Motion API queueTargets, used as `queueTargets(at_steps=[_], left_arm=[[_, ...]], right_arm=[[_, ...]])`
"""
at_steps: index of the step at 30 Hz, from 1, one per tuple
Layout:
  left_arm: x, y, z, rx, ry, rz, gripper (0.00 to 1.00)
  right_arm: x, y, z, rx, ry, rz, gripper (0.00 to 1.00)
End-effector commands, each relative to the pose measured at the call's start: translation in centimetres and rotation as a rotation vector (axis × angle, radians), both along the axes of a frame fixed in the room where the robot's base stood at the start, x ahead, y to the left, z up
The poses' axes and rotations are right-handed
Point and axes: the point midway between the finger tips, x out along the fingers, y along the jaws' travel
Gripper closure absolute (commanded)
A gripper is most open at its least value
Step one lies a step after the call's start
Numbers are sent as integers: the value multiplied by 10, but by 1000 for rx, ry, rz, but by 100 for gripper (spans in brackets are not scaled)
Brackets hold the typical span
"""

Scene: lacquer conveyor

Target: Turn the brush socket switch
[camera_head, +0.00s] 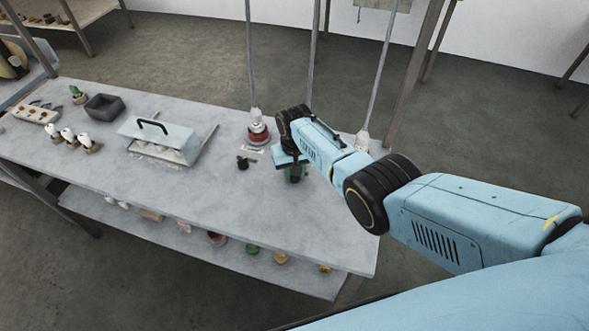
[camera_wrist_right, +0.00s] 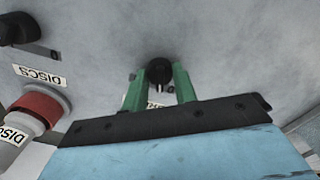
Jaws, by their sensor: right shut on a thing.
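My right gripper (camera_head: 294,177) reaches down to the grey table near its right part. In the right wrist view its green fingers (camera_wrist_right: 160,84) are shut on a small round black switch knob (camera_wrist_right: 159,70). A white label (camera_wrist_right: 154,104) lies between the fingers; most of its text is hidden. Another black switch (camera_head: 243,162) stands free to the left, and also shows at the upper left in the wrist view (camera_wrist_right: 20,28). My left gripper is in neither view.
A red-collared socket (camera_head: 258,134) with a cable stands behind the free switch, near "DISCS" labels (camera_wrist_right: 40,75). A second cabled socket (camera_head: 362,140) is behind my right forearm. A handled blue-grey box (camera_head: 160,139), a dark bin (camera_head: 104,106) and white-topped items (camera_head: 82,140) stand left.

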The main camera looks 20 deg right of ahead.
Motion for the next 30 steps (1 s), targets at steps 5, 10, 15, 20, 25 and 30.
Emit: queueTargets(at_steps=[5, 10, 15, 20, 25, 30], left_arm=[[0, 0, 3, 0, -1, 0, 100], [1, 0, 4, 0, -1, 0, 100], [1, 0, 4, 0, -1, 0, 100], [1, 0, 4, 0, -1, -1, 100], [1, 0, 4, 0, -1, -1, 100], [1, 0, 4, 0, -1, -1, 100]], right_arm=[[0, 0, 0, 0, 1, 106, 95], [-1, 0, 0, -1, 2, 173, 95], [-1, 0, 0, -1, 2, 207, 95], [-1, 0, 0, -1, 2, 219, 95], [-1, 0, -1, -1, 1, 219, 95], [0, 0, -1, -1, 1, 219, 67]])
